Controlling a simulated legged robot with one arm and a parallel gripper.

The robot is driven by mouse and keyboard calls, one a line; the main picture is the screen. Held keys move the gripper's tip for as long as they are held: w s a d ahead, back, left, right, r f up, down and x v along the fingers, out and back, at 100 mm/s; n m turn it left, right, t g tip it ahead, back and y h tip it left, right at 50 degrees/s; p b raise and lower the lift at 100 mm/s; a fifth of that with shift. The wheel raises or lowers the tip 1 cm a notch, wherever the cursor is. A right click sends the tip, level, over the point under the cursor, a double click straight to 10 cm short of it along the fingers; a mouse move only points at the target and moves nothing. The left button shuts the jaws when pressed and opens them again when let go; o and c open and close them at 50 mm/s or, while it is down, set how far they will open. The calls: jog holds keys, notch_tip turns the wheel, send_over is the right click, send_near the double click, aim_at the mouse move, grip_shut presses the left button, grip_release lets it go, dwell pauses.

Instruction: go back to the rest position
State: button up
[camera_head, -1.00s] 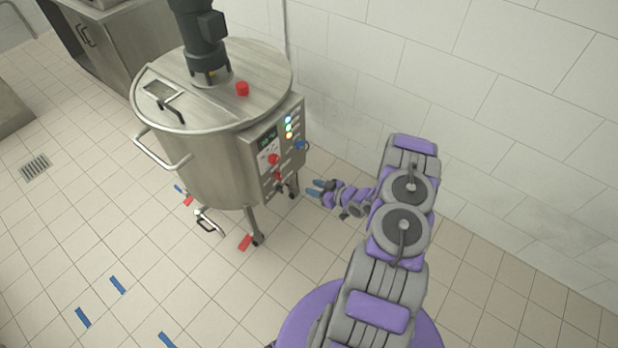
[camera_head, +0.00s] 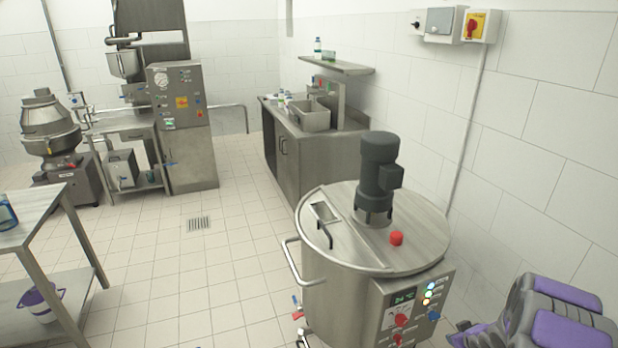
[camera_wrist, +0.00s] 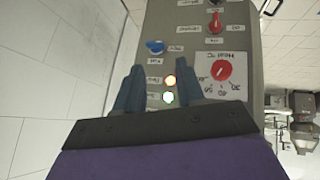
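My gripper (camera_wrist: 160,66) shows in the wrist view with its two blue fingers apart and nothing between them. A blue knob (camera_wrist: 155,47), a red dial (camera_wrist: 221,70) and lit buttons (camera_wrist: 169,88) are close to the fingers; I cannot tell the exact gap. In the head view the steel filler vat (camera_head: 335,285) stands at lower centre-right. My purple and grey arm (camera_head: 560,315) is at the bottom right, beside the panel, and my fingers are not clear there.
A tiled wall (camera_head: 540,130) runs along the right, close to my arm. A steel counter with a sink (camera_head: 285,160) is behind the vat. A steel table (camera_head: 35,235) stands at the left. The tiled floor (camera_head: 190,270) between table and vat is clear.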

jog(key=s+a+r+m+g+h, duration=0.1)
jog(key=s+a+r, duration=0.25)
jog(key=r, duration=0.25)
jog(key=s+a+r+m+g+h, duration=0.1)
jog(key=s+a+r+g, duration=0.1)
jog(key=s+a+r, duration=0.3)
jog(key=s+a+r+m+g, duration=0.1)
jog(key=s+r, duration=0.1)
jog(key=r, duration=0.5)
jog(key=s+a+r+g+y, duration=0.1)
jog(key=s+a+r, duration=0.4)
jog(key=s+a, duration=0.5)
jog(key=s+a+r+g+y, duration=0.2)
jog(key=s+a+r+g, duration=0.2)
jog(key=s+a, duration=0.6)
jog(key=s+r, duration=0.1)
jog(key=s, duration=0.7)
jog(key=shift+s+a+m+g, duration=0.3)
